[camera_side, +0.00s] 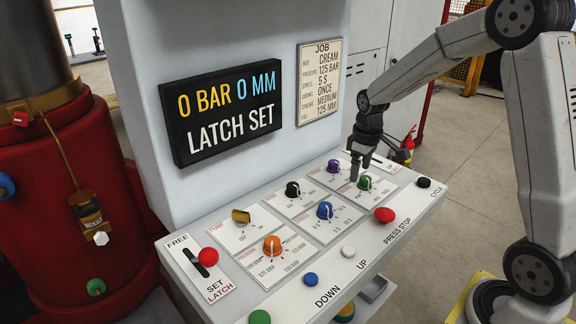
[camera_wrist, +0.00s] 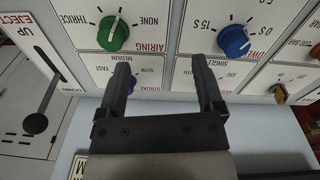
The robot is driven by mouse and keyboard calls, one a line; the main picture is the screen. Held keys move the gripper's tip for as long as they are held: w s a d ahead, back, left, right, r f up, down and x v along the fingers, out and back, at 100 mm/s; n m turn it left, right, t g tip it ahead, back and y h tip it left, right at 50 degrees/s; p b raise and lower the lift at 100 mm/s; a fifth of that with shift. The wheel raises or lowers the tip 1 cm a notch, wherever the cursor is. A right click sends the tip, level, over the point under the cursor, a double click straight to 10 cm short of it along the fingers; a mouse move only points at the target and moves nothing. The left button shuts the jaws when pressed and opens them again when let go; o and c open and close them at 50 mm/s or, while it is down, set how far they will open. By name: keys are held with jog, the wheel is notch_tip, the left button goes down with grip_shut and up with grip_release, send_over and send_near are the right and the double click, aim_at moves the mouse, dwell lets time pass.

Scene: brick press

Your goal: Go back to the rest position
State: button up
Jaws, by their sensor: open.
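My gripper (camera_side: 357,170) is above the right part of the control panel, near the green knob (camera_side: 364,182) marked AIRING in the wrist view. In the wrist view my gripper (camera_wrist: 160,68) has its two fingers wide apart with nothing between them. The green knob (camera_wrist: 113,33) and the blue knob (camera_wrist: 233,41) lie beyond the fingertips. The panel display (camera_side: 227,108) reads 0 BAR, 0 MM, LATCH SET.
The red-knobbed latch lever (camera_side: 208,257) stands at the panel's left end. A black ejector lever (camera_wrist: 37,122) is at left in the wrist view. Orange (camera_side: 272,245) and black (camera_side: 293,188) knobs and a red press stop (camera_side: 384,215) also protrude. A job card (camera_side: 320,82) hangs behind.

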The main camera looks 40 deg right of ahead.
jog(key=shift+m+t, duration=0.4)
jog(key=shift+t, duration=0.1)
jog(key=s+a, duration=0.1)
jog(key=a, duration=0.1)
jog(key=s+a, duration=0.2)
jog(key=a, duration=0.1)
jog(key=s+a, duration=0.1)
jog(key=a, duration=0.1)
jog(key=shift+s+a+f, duration=0.15)
jog(key=shift+f, duration=0.15)
jog(key=shift+m+t, duration=0.5)
jog(key=s+a, duration=0.2)
jog(key=s+a+f, duration=0.1)
jog(key=s+a, duration=0.3)
jog(key=s, duration=0.1)
jog(key=shift+s+a+f, duration=0.1)
jog(key=shift+a+f, duration=0.15)
jog(key=shift+s+a+f, duration=0.15)
jog(key=shift+s+a, duration=0.15)
jog(key=shift+s, duration=0.2)
